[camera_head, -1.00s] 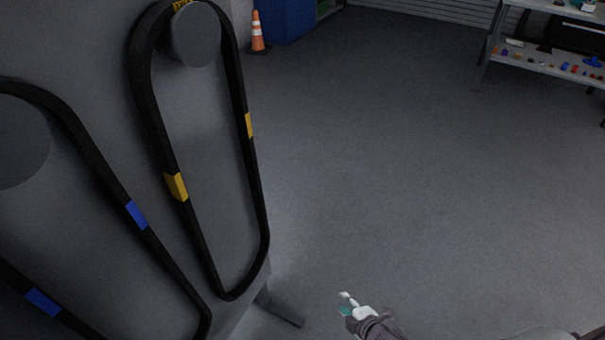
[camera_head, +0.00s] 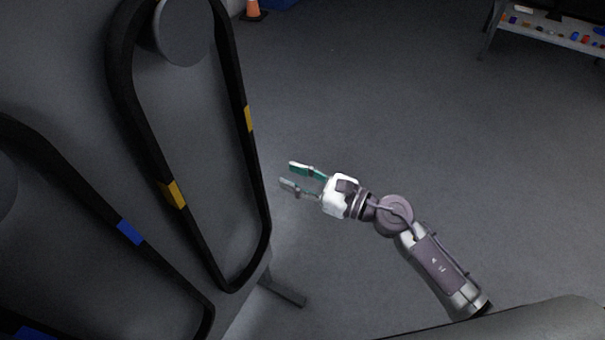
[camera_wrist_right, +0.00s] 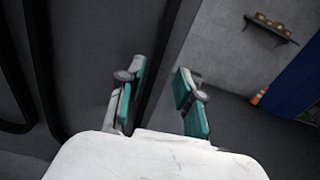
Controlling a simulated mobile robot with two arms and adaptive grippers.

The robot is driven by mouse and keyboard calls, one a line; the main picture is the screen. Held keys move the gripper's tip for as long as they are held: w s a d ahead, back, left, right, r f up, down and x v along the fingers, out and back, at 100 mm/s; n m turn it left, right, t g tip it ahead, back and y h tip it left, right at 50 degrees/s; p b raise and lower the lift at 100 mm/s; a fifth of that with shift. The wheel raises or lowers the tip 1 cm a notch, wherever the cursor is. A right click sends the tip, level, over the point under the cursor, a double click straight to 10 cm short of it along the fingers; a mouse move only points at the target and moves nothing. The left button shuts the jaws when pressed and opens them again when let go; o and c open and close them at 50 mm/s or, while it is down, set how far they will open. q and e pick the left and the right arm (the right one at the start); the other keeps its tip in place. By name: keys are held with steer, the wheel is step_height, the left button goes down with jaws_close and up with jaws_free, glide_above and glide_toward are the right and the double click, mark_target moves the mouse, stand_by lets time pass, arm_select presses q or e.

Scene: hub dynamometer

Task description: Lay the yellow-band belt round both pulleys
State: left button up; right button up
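The yellow-band belt (camera_head: 131,100) is a black loop with yellow patches. It hangs over a round grey pulley (camera_head: 184,30) on the grey panel, and its lower end tapers to a loop near the panel's bottom right corner. No lower pulley shows inside this loop. My right gripper (camera_head: 284,176) is open and empty, just right of the belt's right strand in the head view. In the right wrist view its teal-padded fingers (camera_wrist_right: 160,92) are apart, with a dark strand behind them. I cannot tell whether they touch it. My left gripper is out of view.
A blue-band belt (camera_head: 60,150) hangs on the panel (camera_head: 90,60) at left. A support foot (camera_head: 283,292) juts out at the panel's base. An orange cone (camera_head: 253,9) and a shelf of small parts (camera_head: 550,27) stand far back. The floor (camera_head: 400,110) between is clear.

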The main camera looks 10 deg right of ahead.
mark_target(256, 156)
steer(key=x, duration=0.8)
steer(key=shift+p, duration=0.35)
steer(key=shift+x, duration=1.1)
jaws_close()
steer(key=shift+r, duration=0.2)
steer(key=shift+r+p, duration=0.7)
steer(key=shift+d+f, duration=0.1)
steer(key=shift+d, duration=0.05)
